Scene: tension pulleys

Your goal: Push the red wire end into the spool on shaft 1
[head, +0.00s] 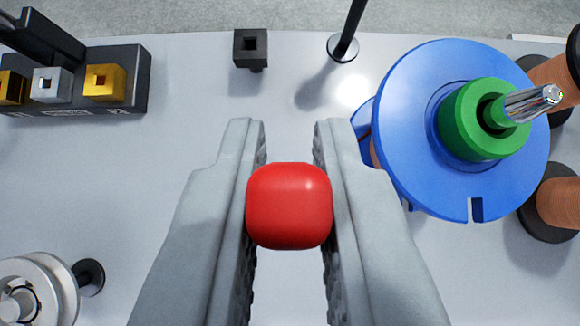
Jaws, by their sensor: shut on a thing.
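My gripper (289,135) points away from me in the lower middle of the head view. Its two grey fingers are shut on the red wire end (289,206), a rounded red block. No wire can be seen leading from it. To the right of my gripper is a large blue spool (405,110) with a green hub (462,125) around a shiny metal shaft (532,102). A notch is cut in the spool's lower rim. The red wire end is apart from the spool, to its left and lower. No shaft number is readable.
A dark rack (130,62) with gold and silver square sockets stands at upper left. A black square piece (251,47) and a black post (350,25) stand at the back. Copper-coloured reels (562,203) crowd the right edge. A silver pulley (35,285) is at lower left.

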